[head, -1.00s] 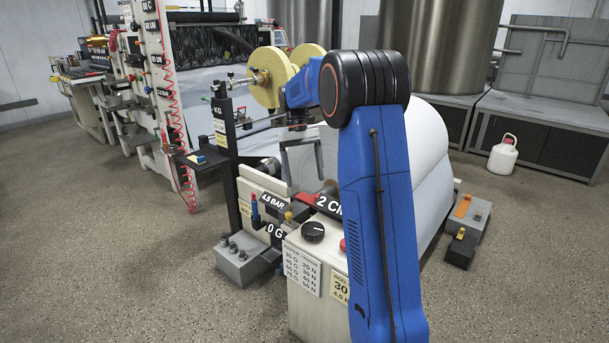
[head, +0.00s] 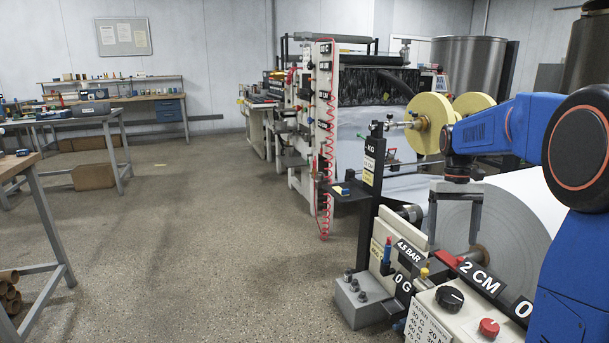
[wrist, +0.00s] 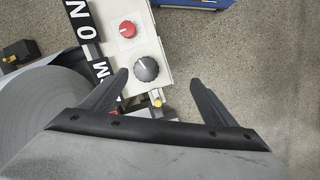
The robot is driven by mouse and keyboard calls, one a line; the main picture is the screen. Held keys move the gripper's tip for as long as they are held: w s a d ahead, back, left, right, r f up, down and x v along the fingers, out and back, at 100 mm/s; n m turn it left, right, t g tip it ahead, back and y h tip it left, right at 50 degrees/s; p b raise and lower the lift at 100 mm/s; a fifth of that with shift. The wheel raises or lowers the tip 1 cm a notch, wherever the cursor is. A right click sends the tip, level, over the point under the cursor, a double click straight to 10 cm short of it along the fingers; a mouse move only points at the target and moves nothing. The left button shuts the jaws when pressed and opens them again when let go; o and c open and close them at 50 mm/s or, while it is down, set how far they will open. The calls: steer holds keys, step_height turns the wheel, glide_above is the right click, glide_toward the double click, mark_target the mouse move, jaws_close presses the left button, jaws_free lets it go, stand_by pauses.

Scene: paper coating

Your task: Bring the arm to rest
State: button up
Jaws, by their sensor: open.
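My gripper (head: 454,215) hangs from my blue arm at the right of the head view, in front of the paper roll (head: 515,215). In the wrist view my gripper (wrist: 160,82) shows two grey fingers spread wide apart with nothing between them. Beyond them, lower down, is the control panel with a black knob (wrist: 145,68) and a red knob (wrist: 127,29). The same black knob (head: 450,298) and red knob (head: 489,327) show at the bottom right of the head view. The gap between the fingertips and the panel is hard to judge.
A black post (head: 372,190) with a small shelf stands left of my gripper. Yellow discs (head: 432,123) are above it. The coating machine (head: 325,130) stands behind. Workbenches (head: 95,115) line the left. The floor (head: 200,230) between is clear.

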steer(key=s+a+f+t, duration=0.1)
steer(key=s+a, duration=0.3)
steer(key=s, duration=0.6)
steer(key=s+a+f+t, duration=0.2)
steer(key=s+a+t, duration=0.2)
steer(key=s, duration=0.6)
steer(key=s+a+f+n+t, duration=0.1)
steer(key=s+a, duration=0.3)
steer(key=s, duration=0.7)
steer(key=shift+f+t, duration=0.5)
steer(key=shift+t, duration=0.3)
